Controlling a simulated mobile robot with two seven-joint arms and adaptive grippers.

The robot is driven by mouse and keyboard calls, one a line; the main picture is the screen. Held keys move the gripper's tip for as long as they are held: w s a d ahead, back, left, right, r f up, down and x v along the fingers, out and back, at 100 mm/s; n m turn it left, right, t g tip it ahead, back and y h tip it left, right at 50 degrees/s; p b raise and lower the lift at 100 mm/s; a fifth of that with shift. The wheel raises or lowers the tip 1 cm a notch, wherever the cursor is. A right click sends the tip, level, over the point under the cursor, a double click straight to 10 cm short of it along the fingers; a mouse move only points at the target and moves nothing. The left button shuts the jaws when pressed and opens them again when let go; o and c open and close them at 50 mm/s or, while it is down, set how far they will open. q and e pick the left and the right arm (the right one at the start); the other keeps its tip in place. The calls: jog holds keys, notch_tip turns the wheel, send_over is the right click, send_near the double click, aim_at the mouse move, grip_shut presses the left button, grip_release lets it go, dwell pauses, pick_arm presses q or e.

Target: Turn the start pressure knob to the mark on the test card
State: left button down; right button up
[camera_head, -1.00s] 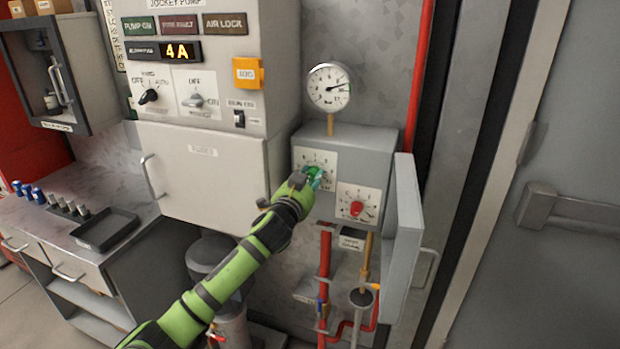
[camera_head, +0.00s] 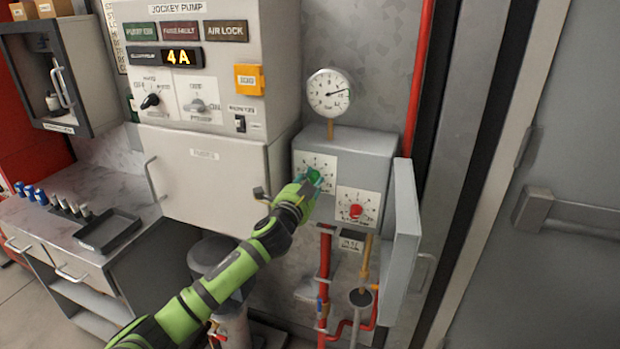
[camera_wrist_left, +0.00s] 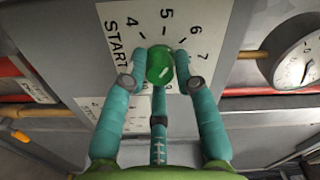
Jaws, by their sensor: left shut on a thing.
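The green start pressure knob (camera_wrist_left: 160,66) sits on a white dial plate marked START (camera_wrist_left: 118,45), with the numbers 4, 5, 6 and 7 readable in the left wrist view. My left gripper (camera_wrist_left: 161,75) is shut on this knob, its teal fingers around it. A pale mark shows on the knob's face. In the head view the knob (camera_head: 313,176) is partly hidden by my left gripper (camera_head: 309,182). A red knob (camera_head: 355,211) sits on a second dial to the lower right. I cannot make out a test card. My right gripper is not in view.
A pressure gauge (camera_head: 329,93) stands on top of the grey box (camera_head: 370,150). The box's open door (camera_head: 402,240) sticks out at right. Red pipes (camera_head: 324,270) run below. A counter with a black tray (camera_head: 107,231) is at left.

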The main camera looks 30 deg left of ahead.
pick_arm(q)
jog(key=m+p, duration=0.2)
jog(key=m, duration=0.3)
jog(key=shift+r+m, duration=0.15)
jog(key=shift+m, duration=0.15)
jog(key=m+p, duration=0.2)
jog(key=m, duration=0.2)
jog(key=shift+m, duration=0.7)
jog(key=c, duration=0.9)
grip_release()
jog(key=shift+c, duration=0.2)
jog(key=v, duration=1.2)
